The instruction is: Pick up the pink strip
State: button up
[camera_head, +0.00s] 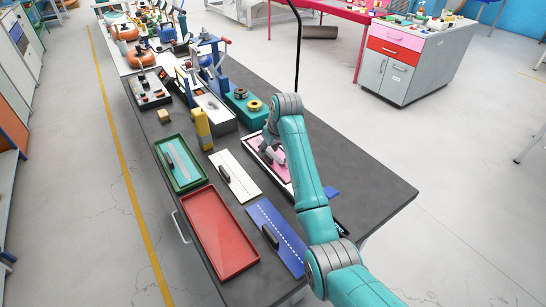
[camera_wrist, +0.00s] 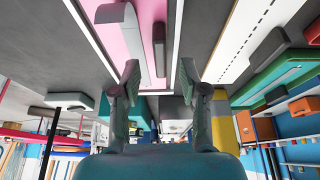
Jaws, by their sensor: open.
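The pink strip (camera_head: 282,173) lies on a white-edged base on the dark workbench, partly hidden by my arm and gripper. In the wrist view the pink strip (camera_wrist: 149,14) fills the top middle between white edges. A grey curved piece (camera_wrist: 128,32) and a dark block (camera_wrist: 160,50) show at it. My gripper (camera_head: 271,153) is over the strip's far part. In the wrist view my gripper (camera_wrist: 158,88) has its two fingers spread apart, with nothing visibly held between them. I cannot tell whether the fingertips touch the strip.
A red tray (camera_head: 252,262) is empty. A green tray (camera_head: 203,181) holds a teal strip.

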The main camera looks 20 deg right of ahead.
jog(key=shift+x, duration=1.25)
grip_shut()
jog(key=shift+r, duration=0.15)
